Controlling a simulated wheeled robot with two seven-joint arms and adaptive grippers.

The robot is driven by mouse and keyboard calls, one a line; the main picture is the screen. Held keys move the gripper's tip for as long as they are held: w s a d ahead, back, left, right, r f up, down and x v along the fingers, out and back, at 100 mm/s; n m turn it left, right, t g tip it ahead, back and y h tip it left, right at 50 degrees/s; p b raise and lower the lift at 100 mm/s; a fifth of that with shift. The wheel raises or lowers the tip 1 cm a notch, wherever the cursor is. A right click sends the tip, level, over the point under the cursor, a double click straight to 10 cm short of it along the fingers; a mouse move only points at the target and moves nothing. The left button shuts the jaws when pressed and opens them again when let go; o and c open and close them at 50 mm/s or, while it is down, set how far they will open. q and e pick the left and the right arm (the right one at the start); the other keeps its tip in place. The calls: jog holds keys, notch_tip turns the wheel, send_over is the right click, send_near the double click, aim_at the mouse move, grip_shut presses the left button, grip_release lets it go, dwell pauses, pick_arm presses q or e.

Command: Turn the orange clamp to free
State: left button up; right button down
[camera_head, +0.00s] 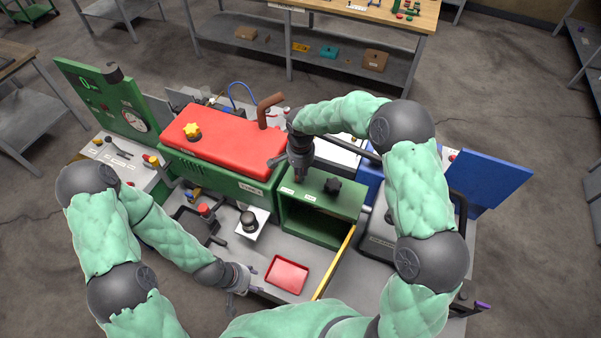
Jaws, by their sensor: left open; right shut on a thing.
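I cannot make out an orange clamp for certain; a brown-orange bent pipe (268,108) stands at the right end of the red cover (225,138). My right gripper (300,176) points down at the left end of the green open-fronted box (325,212), just right of the red cover. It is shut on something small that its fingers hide. My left gripper (243,283) is open and empty, low over the bench front, left of the red tray (287,274).
A yellow star knob (191,130) sits on the red cover. A black knob (332,186) tops the green box. A dark round part (249,220) stands on a white plate. A yellow bar (335,263) runs right of the red tray. A blue panel (490,179) stands at right.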

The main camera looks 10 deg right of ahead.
jog(key=n+b, duration=0.1)
jog(key=n, duration=0.1)
jog(key=shift+n, duration=0.4)
jog(key=n+b, duration=0.1)
jog(key=n, duration=0.1)
jog(key=shift+d+n, duration=0.1)
jog(key=shift+n, duration=0.3)
jog(key=n, duration=0.3)
jog(key=shift+w+d, duration=0.1)
jog(key=shift+w, duration=0.05)
jog(key=shift+n+b, duration=0.35)
jog(key=shift+n, duration=1.35)
jog(key=shift+w+r, duration=0.1)
jog(key=c, duration=1.1)
grip_release()
jog(key=shift+c, duration=0.2)
